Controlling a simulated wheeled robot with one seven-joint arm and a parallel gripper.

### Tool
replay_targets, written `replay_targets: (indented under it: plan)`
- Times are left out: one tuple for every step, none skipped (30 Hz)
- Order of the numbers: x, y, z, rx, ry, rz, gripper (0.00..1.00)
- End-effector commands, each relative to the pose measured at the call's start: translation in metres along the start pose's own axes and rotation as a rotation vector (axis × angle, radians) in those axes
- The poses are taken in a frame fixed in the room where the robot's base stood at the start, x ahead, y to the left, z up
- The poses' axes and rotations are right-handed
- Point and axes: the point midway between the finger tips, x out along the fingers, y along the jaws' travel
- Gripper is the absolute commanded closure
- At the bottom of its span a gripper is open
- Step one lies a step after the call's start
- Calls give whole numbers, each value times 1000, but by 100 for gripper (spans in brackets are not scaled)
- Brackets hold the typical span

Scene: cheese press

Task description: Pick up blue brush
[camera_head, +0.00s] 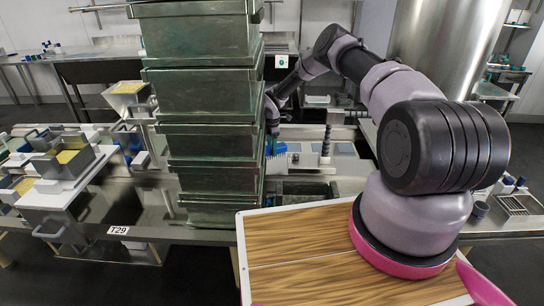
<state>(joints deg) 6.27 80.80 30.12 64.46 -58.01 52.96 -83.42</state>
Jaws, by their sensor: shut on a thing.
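My gripper (272,128) shows just right of the tall stack of metal bins, pointing down over the bench. It is small in the view and partly hidden by the stack's edge. The blue brush (276,149) shows right below the fingers, a small patch of blue-teal. My gripper is shut on it. The brush's handle is hidden in the fingers, and I cannot tell whether its lower end touches the bench.
A tall stack of green-grey metal bins (205,95) stands close on the left of my gripper. A press with a black spring post (326,140) stands to the right. Moulds with yellow contents (68,157) stand on the left bench. A large steel tank (450,45) rises behind.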

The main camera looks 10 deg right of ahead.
Motion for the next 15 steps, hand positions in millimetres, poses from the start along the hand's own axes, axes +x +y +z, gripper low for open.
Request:
replay_targets:
  plan:
    - [-11, 1, 1, -1, -2, 3, 100]
    - [-16, 1, 1, -1, -2, 3, 100]
    - [-22, 0, 1, 0, -2, 2, 100]
    - [-18, 3, 9, 5, -2, 0, 100]
    - [-17, 5, 15, 5, -2, 1, 100]
    - [-17, 8, 23, 5, -2, 0, 100]
    - [-17, 10, 29, 7, -1, 1, 100]
    - [-17, 13, 36, 6, -1, 1, 100]
    - [-17, 17, 46, 7, -1, 2, 100]
    - [-17, 20, 54, 7, -1, 2, 100]
    - [-17, 24, 63, 7, -1, 3, 100]
    - [-17, 29, 76, 8, -2, 2, 100]
    - [-16, 32, 85, 8, -2, 2, 100]
    - [-16, 36, 95, 8, -2, 3, 100]
    - [-16, 41, 107, 8, -1, 3, 100]
